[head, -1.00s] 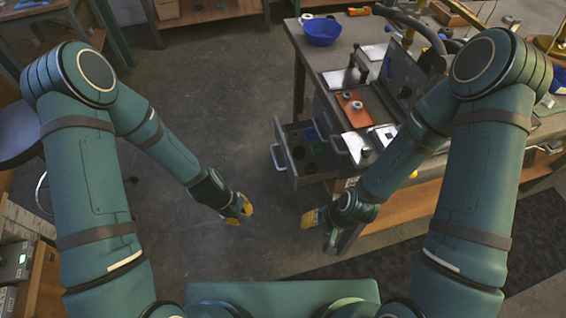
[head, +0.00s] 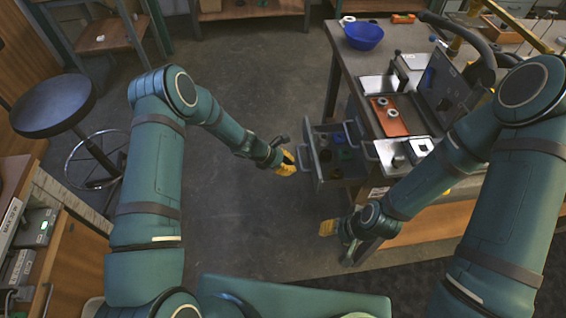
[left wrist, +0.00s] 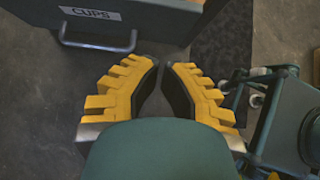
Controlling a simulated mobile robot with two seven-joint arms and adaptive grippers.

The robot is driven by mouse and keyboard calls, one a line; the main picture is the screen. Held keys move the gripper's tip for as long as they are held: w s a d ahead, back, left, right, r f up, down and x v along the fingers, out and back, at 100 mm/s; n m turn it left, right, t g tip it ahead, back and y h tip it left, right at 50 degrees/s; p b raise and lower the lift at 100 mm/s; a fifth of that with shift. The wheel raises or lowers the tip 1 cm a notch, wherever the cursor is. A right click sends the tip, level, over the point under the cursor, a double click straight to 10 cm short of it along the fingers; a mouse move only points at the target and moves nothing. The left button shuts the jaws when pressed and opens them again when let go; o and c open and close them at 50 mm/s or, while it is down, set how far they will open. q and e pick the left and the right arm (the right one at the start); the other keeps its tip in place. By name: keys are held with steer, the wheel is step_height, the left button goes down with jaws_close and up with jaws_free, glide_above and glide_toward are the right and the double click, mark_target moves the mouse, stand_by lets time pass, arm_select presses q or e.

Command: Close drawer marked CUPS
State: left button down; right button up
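The grey drawer (head: 316,166) is pulled out from the workbench at its left end, with dark and green items inside. Its front carries the label CUPS (left wrist: 90,13), readable in the left wrist view, above a metal handle (left wrist: 97,45). My left gripper (head: 286,164) is just left of the drawer front in the head view, apparently apart from it. In the left wrist view its yellow fingers (left wrist: 163,65) converge, tips close together with nothing between them. My right gripper (head: 328,228) hangs below the drawer, near the bench's front corner; its finger opening cannot be made out.
The workbench (head: 375,62) holds a blue bowl (head: 363,36), an orange plate (head: 391,118) and a grey machine (head: 443,85). A round stool (head: 54,106) stands at the left. The floor (head: 255,85) left of the drawer is clear.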

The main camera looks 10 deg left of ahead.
mark_target(316, 171)
arm_select(q)
steer(key=d+f, duration=0.1)
steer(key=d, duration=0.1)
steer(key=w+d+f, duration=0.1)
steer(key=d+f+b, duration=0.1)
steer(key=d, duration=0.1)
steer(key=shift+w+d, duration=0.2)
steer(key=shift+d, duration=0.15)
steer(key=shift+w+d, duration=0.15)
steer(key=shift+d, duration=0.35)
steer(key=shift+d, duration=0.1)
